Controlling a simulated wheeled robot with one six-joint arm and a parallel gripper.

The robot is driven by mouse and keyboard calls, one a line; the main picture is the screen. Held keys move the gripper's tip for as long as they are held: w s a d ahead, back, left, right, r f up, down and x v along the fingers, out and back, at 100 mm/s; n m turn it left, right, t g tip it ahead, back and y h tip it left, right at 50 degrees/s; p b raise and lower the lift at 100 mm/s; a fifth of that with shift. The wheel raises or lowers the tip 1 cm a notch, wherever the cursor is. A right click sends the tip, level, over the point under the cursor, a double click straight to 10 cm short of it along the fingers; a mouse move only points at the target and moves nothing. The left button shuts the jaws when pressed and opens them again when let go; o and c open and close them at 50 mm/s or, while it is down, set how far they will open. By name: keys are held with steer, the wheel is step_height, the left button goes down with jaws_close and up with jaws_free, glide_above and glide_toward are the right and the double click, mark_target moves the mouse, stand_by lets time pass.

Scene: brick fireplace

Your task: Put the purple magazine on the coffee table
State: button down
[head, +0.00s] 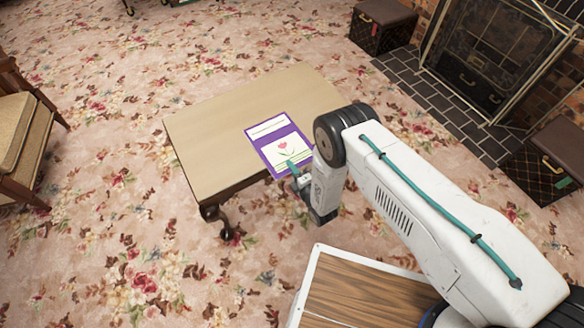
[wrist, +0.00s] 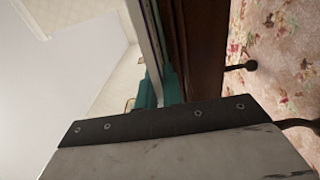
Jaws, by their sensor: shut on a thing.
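The purple magazine (head: 281,146), with a white panel and a red flower on its cover, is over the near right part of the tan coffee table (head: 215,135). My gripper (head: 296,177) is at the magazine's near edge, by the table's front edge, and is shut on it. In the wrist view the teal fingers (wrist: 160,88) close on a thin edge-on strip, the magazine (wrist: 155,35), beside the table's dark brown side (wrist: 187,45). I cannot tell whether the magazine lies flat on the top or is slightly above it.
The left part of the tabletop is bare. A wooden chair (head: 22,125) stands at the left. A brick fireplace with a dark screen (head: 490,50) is at the upper right, with dark boxes (head: 382,25) beside it. Flowered carpet surrounds the table.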

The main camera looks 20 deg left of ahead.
steer(key=shift+f, duration=0.1)
steer(key=c, duration=1.5)
jaws_free()
steer(key=shift+c, duration=0.2)
